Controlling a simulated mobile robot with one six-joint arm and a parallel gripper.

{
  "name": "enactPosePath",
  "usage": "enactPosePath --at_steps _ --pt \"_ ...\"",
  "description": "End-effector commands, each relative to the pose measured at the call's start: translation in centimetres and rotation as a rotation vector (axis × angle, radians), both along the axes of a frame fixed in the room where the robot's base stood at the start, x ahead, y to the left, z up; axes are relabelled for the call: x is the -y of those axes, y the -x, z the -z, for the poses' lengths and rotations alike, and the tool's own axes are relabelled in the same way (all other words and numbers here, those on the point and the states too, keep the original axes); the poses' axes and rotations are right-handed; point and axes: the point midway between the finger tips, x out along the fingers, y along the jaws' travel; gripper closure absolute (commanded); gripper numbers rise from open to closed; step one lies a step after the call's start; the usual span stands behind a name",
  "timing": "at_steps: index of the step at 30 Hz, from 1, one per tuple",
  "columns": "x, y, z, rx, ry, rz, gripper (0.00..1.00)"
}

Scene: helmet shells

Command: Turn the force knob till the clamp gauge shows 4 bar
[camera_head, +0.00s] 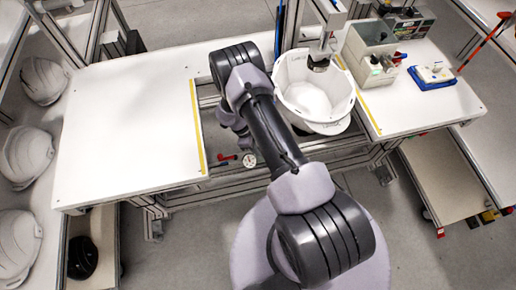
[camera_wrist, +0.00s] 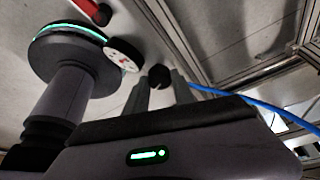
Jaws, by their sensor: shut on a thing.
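In the wrist view the black force knob (camera_wrist: 158,76) sits between the two grey fingertips of my gripper (camera_wrist: 159,86), which is shut on it. The clamp gauge (camera_wrist: 123,54) is a round white dial with red marks, to the left of the knob and seen at a slant. It also shows small in the head view (camera_head: 249,160), just left of my arm. Its needle reading is too small and oblique to tell. In the head view my arm hides the knob and my gripper.
A red lever (camera_head: 227,158) lies left of the gauge. A white helmet shell (camera_head: 313,88) sits under a clamp head (camera_head: 319,62), right of my arm. White table tops (camera_head: 130,130) with yellow strips flank the fixture. A blue cable (camera_wrist: 240,102) runs right of the fingers.

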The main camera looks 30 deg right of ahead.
Motion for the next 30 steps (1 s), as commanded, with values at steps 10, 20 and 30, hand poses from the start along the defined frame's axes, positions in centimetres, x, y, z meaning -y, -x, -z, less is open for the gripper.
enactPosePath --at_steps 10,20,30 --pt "0.13 -0.06 -0.03 0.0 0.001 0.095 1.0" --pt "0.17 -0.01 -0.06 -0.002 0.002 0.106 1.0" --pt "0.13 0.0 -0.04 -0.002 0.001 0.105 0.48"
